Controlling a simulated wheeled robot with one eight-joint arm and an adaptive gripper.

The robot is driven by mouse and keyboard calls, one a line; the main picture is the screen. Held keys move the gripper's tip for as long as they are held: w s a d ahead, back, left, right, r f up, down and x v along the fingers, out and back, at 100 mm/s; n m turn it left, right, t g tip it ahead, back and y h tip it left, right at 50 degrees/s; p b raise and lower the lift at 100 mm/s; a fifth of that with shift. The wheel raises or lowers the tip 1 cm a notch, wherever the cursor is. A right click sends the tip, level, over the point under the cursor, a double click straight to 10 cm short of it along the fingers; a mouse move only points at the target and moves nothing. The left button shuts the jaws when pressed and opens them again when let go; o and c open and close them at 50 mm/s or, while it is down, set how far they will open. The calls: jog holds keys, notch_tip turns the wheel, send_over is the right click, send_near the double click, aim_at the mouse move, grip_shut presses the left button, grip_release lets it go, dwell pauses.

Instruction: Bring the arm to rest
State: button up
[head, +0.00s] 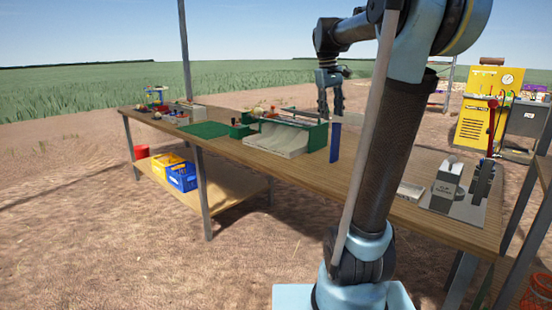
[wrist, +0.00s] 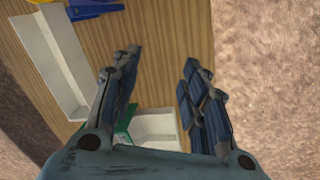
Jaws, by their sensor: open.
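My gripper (head: 329,92) hangs above the back of the wooden workbench (head: 400,211), with its fingers pointing down. In the wrist view my gripper (wrist: 160,80) is open, its two dark blue fingers spread apart with nothing between them but bare bench top. My arm rises from its base in the foreground and bends over to the gripper. It hides part of the bench's right half in the head view.
A green and white onion elevator (head: 285,138) stands mid-bench, with a blue upright panel (head: 335,143) at its right. A green mat (head: 205,129) lies to the left. A grey fixture (head: 455,195) stands at the right end. Blue (head: 182,177) and yellow crates sit on the lower shelf.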

jog(key=s+a+f+m+t+y, duration=0.1)
jog(key=s+f+m, duration=0.3)
jog(key=s+f, duration=2.3)
notch_tip(320, 180, down, 4)
jog(key=shift+s+r+t+y, duration=0.25)
jog(key=shift+t+y, duration=0.05)
jog(key=shift+w+f, duration=0.2)
jog(key=shift+w, duration=0.3)
